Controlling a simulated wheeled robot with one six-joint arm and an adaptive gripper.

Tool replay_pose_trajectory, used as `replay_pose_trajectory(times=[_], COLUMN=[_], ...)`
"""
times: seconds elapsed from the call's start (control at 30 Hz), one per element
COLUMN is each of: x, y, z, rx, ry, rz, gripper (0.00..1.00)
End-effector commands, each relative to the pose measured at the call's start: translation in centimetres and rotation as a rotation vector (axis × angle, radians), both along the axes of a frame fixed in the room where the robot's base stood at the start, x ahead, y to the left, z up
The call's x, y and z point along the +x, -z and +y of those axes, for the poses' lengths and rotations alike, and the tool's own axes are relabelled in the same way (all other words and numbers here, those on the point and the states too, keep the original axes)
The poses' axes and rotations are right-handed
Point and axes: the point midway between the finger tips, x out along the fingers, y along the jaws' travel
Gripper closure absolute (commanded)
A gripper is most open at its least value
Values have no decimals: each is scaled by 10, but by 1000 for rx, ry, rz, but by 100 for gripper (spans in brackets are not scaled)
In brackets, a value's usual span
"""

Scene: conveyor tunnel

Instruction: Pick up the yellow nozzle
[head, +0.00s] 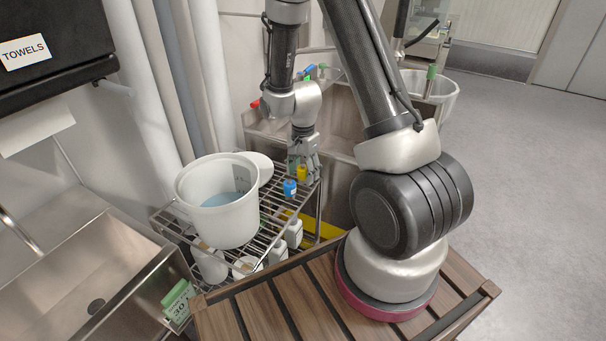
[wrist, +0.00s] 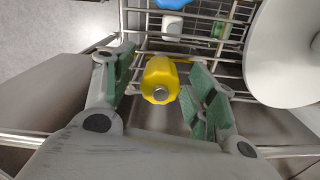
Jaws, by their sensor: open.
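The yellow nozzle (wrist: 161,77) is in the middle of the wrist view, its metal-tipped end facing the camera. It stands on a wire rack shelf and also shows small in the head view (head: 302,172). My gripper (wrist: 161,90) is open, with a green-padded finger on each side of the nozzle and a gap to each. In the head view my gripper (head: 303,160) comes down from above at the rack's right back corner.
A blue-topped item (head: 290,188) stands close in front of the nozzle. A large white bucket (head: 215,225) with blue liquid is left on the wire rack (head: 262,240). White bottles stand on the shelf below. Steel sinks (head: 95,290) lie to the left and behind.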

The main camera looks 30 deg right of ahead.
Motion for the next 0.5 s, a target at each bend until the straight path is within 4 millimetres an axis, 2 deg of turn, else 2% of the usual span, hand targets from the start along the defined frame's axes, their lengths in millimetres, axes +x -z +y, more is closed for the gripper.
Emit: replay_pose_trajectory(times=[0.1,0.33,0.5], x=[0,0,0], y=[10,12,12], z=[0,0,0], rx=[0,0,0], ry=[0,-1,-1], rz=[0,-1,-1], gripper=[43,43,74])
